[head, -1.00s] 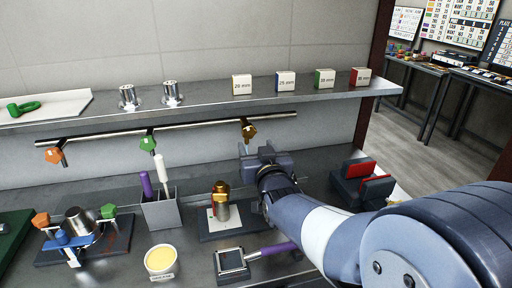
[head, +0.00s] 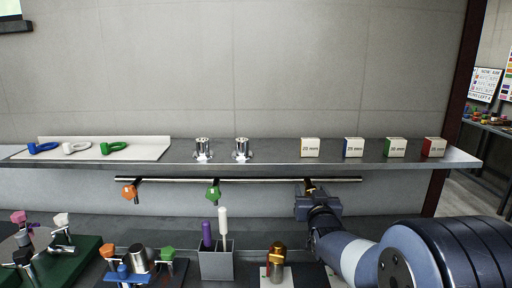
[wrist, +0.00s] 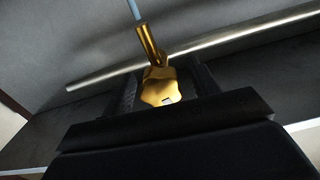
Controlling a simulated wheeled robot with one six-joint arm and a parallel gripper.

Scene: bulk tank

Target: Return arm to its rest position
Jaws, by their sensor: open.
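My gripper (head: 316,196) is at the right part of the rail under the shelf, with my arm reaching in from the lower right. In the wrist view my gripper (wrist: 163,84) is open, its two fingers on either side of a gold knob (wrist: 158,93). The gold piece (head: 310,184) hangs from the rail (head: 265,180) and is partly hidden behind my gripper in the head view. I cannot tell whether the fingers touch it.
The shelf (head: 270,158) runs above my gripper, carrying several labelled boxes (head: 354,148) and two metal fittings (head: 203,148). Orange (head: 129,193) and green (head: 213,193) knobs hang further left. A brass-topped piece (head: 277,256) and a grey holder (head: 216,264) stand below.

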